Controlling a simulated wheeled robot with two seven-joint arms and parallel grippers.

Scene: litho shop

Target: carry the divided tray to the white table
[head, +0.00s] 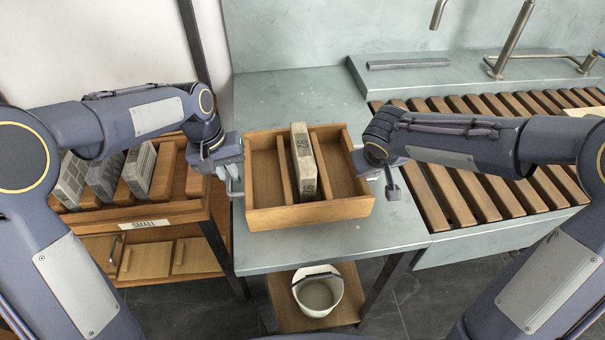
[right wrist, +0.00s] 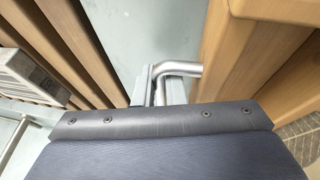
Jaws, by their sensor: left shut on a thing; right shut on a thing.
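The wooden divided tray (head: 310,213) is at the grey-green counter, level; I cannot tell whether it touches the top. Its middle compartment holds a grey stone block (head: 304,160) standing on edge with dark marks; the side compartments look empty. My left gripper (head: 235,182) is shut at the tray's left end, its grip partly hidden. My right gripper (head: 391,188) is at the right end. In the right wrist view its fingers (right wrist: 160,88) are shut on the tray's metal handle (right wrist: 179,68), beside the tray wall (right wrist: 225,70). No white table is identifiable in view.
The grey-green counter (head: 355,240) has bare room in front of and behind the tray. A slatted wooden rack (head: 460,205) and taps are at right. A wooden rack with stone blocks (head: 137,170) stands at left. A white bucket (head: 318,292) sits on a low shelf.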

